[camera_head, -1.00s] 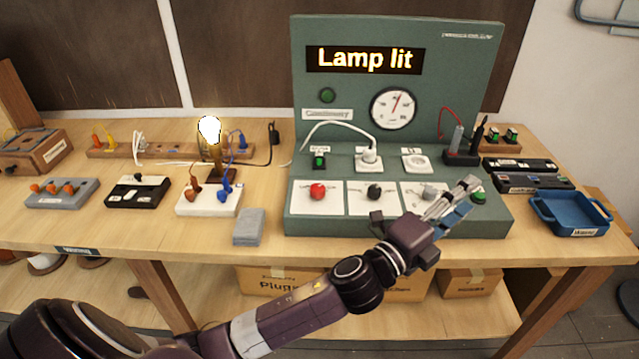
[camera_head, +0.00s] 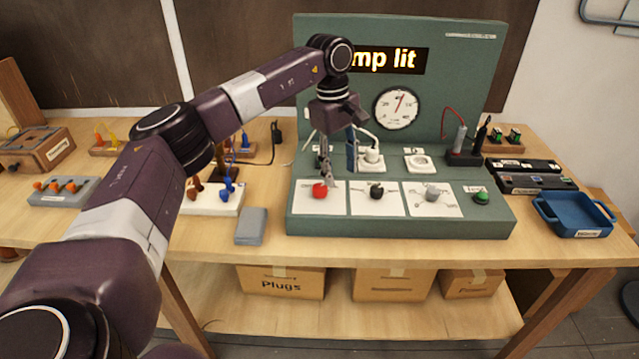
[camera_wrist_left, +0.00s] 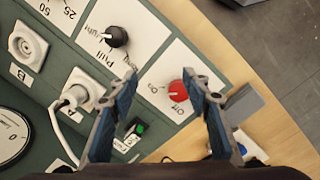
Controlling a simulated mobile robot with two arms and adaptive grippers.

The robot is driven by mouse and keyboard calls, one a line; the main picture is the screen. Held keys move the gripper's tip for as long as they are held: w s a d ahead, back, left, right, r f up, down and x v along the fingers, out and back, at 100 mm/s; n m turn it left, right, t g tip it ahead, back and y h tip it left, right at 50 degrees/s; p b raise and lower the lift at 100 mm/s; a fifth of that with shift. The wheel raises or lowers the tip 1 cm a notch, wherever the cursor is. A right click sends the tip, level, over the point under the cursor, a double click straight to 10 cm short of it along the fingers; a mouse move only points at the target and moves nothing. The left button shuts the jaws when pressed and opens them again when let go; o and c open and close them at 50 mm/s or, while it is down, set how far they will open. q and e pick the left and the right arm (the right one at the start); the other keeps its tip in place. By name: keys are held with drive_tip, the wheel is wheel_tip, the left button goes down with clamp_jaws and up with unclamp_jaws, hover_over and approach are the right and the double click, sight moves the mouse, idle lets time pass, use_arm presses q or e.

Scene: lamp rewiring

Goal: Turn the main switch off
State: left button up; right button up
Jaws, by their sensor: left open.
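The red rotary knob (camera_head: 319,190) sits on a white plate at the left of the green panel's front. In the left wrist view the red knob (camera_wrist_left: 178,92) has "On" and "Off" printed beside it; I cannot tell its pointer's direction. My left gripper (camera_head: 338,165) is open and empty, pointing down above and just behind the red knob. In the wrist view, its fingers (camera_wrist_left: 160,78) stand apart with the knob beyond them, near the right fingertip. The sign (camera_head: 390,60) is lit, its left part hidden by my arm. My right gripper is not in view.
A black knob (camera_head: 376,191), a grey knob (camera_head: 432,194) and a green button (camera_head: 482,198) line the panel front. A white plug (camera_head: 371,155) with its cable is close behind the gripper. A grey block (camera_head: 251,226) lies left of the panel. A blue tray (camera_head: 574,213) stands right.

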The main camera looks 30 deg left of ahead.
sight(320, 187)
use_arm(q)
drive_tip(key=shift+g+y, duration=0.3)
drive_tip(key=shift+y, duration=0.3)
drive_tip(key=a, duration=0.1)
drive_tip(key=s+a+r, duration=0.1)
drive_tip(key=a, duration=0.1)
drive_tip(key=a+r, duration=0.1)
drive_tip(key=shift+s+a, duration=0.25)
drive_tip(key=shift+a+f, duration=0.15)
drive_tip(key=shift+f, duration=0.15)
wheel_tip(320, 187, down, 7)
drive_tip(key=shift+f+p, duration=0.1)
drive_tip(key=shift+p, duration=0.75)
drive_tip(key=shift+c, duration=0.3)
drive_tip(key=c, duration=1.1)
